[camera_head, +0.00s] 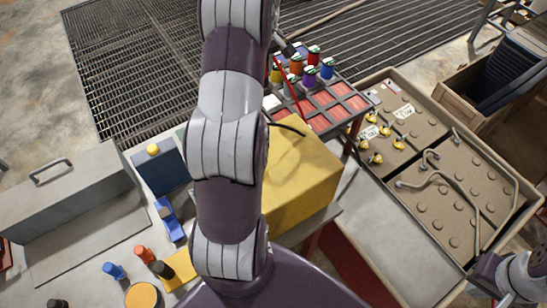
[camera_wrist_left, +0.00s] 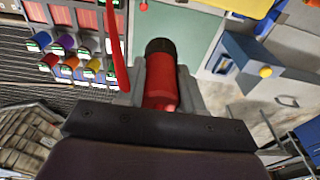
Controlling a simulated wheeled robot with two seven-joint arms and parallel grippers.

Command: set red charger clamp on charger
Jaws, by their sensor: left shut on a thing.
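In the left wrist view my left gripper (camera_wrist_left: 160,88) is shut on a red cylinder with a black end (camera_wrist_left: 161,62), which looks like the red charger clamp. A red cable (camera_wrist_left: 115,45) hangs beside it; in the head view a red cable (camera_head: 289,88) runs over the tool cart. A large yellow box (camera_head: 310,180) with a black cable on top may be the charger; my arm hides its left part. My right gripper (camera_head: 497,274) is at the lower right edge of the head view; its fingers cannot be made out.
A cart of colored spools and red bins (camera_head: 340,105) stands behind the yellow box. A tan battery tray (camera_head: 490,165) with cables and yellow terminals lies right. The left bench holds a grey toolbox (camera_head: 60,200), a blue panel (camera_head: 158,180) and small knobs.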

